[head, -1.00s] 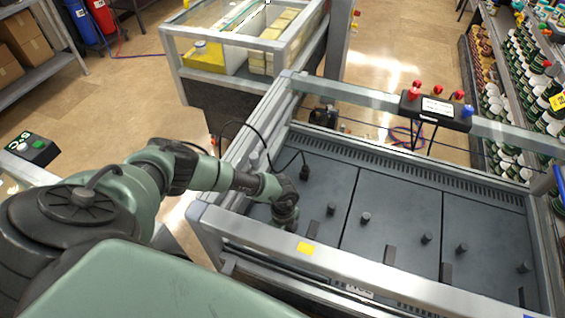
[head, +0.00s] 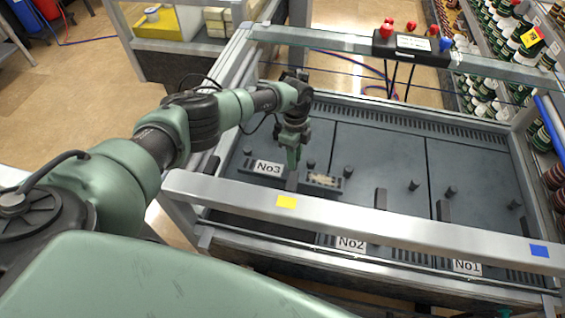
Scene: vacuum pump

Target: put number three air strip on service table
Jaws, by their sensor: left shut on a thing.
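The number three air strip (head: 323,182) is a dark bar with a white "No3" label at its left part. It shows in the head view above the left panel of the pump bed (head: 375,155). My left gripper (head: 292,168) points down and is shut on the middle of the strip, hiding part of it. I cannot tell how far the strip is above the bed. My right gripper is out of view. I cannot tell for sure which surface is the service table.
Labels No2 (head: 350,243) and No1 (head: 466,267) sit at the front below the metal front rail (head: 400,227). A rear rail carries a black box with red and blue knobs (head: 412,45). Knobs stick up from the bed. Shelves of bottles stand at right.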

